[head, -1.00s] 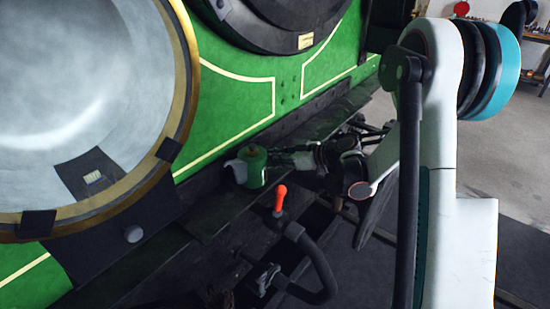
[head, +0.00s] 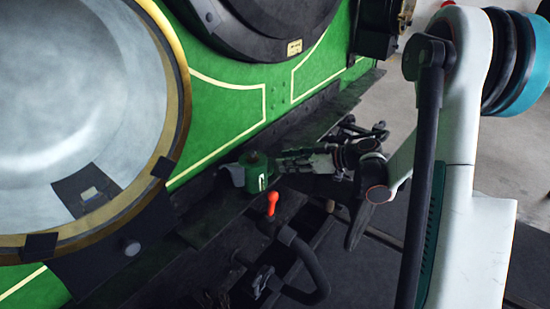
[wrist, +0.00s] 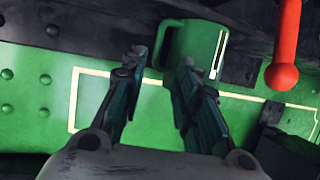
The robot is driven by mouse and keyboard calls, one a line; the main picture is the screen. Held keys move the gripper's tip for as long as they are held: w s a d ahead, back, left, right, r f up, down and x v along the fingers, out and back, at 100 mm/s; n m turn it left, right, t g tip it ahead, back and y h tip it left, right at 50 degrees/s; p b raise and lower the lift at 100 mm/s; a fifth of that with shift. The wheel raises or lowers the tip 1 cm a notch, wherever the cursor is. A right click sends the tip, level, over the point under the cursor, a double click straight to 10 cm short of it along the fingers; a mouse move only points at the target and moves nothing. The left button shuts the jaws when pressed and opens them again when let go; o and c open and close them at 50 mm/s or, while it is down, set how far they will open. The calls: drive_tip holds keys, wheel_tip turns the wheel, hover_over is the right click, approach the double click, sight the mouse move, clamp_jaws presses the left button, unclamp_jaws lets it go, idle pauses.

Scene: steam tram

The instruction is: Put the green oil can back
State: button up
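The green oil can (head: 257,173) stands on the dark ledge (head: 215,222) along the green locomotive side. A pale grey part shows at its left. My gripper (head: 280,163) is just to the right of the can in the head view, fingers pointing at it. In the wrist view the can (wrist: 198,42) is beyond the fingertips, its handle side to the left and a pale mark on its right. My gripper (wrist: 160,64) is open there, its fingers apart with nothing held between them. The right fingertip overlaps the can's lower edge; I cannot tell whether they touch.
A lever with a red handle (head: 272,203) rises close in front of the can; the red handle also shows in the wrist view (wrist: 285,45). A bent black pipe (head: 312,270) is below it. A big round brass-rimmed boiler front (head: 172,110) fills the left.

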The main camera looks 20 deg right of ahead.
drive_tip(key=shift+p+v, duration=0.3)
drive_tip(key=shift+v, duration=1.45)
